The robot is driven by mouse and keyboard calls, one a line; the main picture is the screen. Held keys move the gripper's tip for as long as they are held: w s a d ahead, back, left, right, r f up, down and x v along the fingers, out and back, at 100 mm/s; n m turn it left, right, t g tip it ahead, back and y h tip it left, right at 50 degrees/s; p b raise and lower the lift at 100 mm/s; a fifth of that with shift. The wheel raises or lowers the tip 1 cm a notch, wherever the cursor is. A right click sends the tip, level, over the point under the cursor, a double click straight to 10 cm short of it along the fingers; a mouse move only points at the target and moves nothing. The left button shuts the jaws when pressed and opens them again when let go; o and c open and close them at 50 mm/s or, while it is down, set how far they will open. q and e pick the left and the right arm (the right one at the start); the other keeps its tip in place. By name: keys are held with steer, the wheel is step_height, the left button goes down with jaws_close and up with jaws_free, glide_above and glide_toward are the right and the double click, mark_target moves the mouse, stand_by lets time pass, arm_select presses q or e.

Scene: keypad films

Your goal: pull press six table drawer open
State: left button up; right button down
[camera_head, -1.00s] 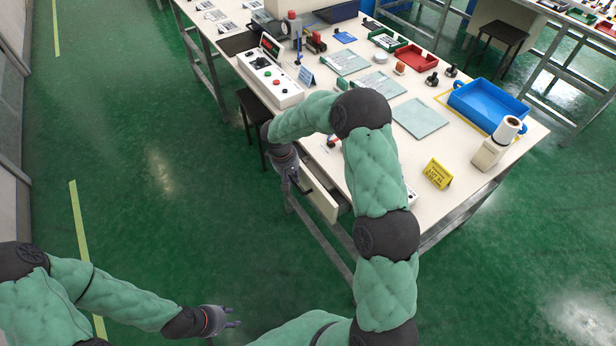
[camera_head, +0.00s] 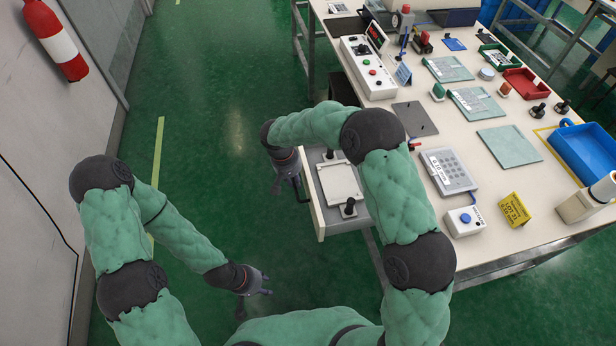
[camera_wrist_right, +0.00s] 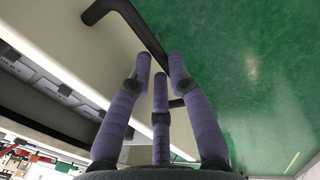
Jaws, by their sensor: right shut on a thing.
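The table drawer (camera_head: 319,212) is pulled well out from the table's left side. Its white front and a black bar handle (camera_wrist_right: 140,30) show in the right wrist view. My right gripper (camera_head: 291,184) is at the drawer front, with its purple-grey fingers (camera_wrist_right: 163,80) shut on the handle. A grey keypad (camera_head: 447,172) lies on the table, right of my right arm; its key labels are too small to read. My left gripper (camera_head: 258,292) hangs empty and open over the floor, below and left of the drawer.
Inside the drawer lies a pale plate (camera_head: 339,183) with black knobs beside it. On the white table (camera_head: 506,240) are a blue-button box (camera_head: 465,221), a yellow sign (camera_head: 514,210), a blue tray (camera_head: 585,150) and a control box (camera_head: 368,68). Green floor on the left is free.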

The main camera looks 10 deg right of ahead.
steer(key=shift+a, duration=0.5)
steer(key=c, duration=1.1)
jaws_free()
steer(key=shift+c, duration=0.2)
step_height(320, 180, up, 12)
steer(key=a, duration=0.2)
steer(key=shift+s+f, duration=0.1)
steer(key=shift+f, duration=0.05)
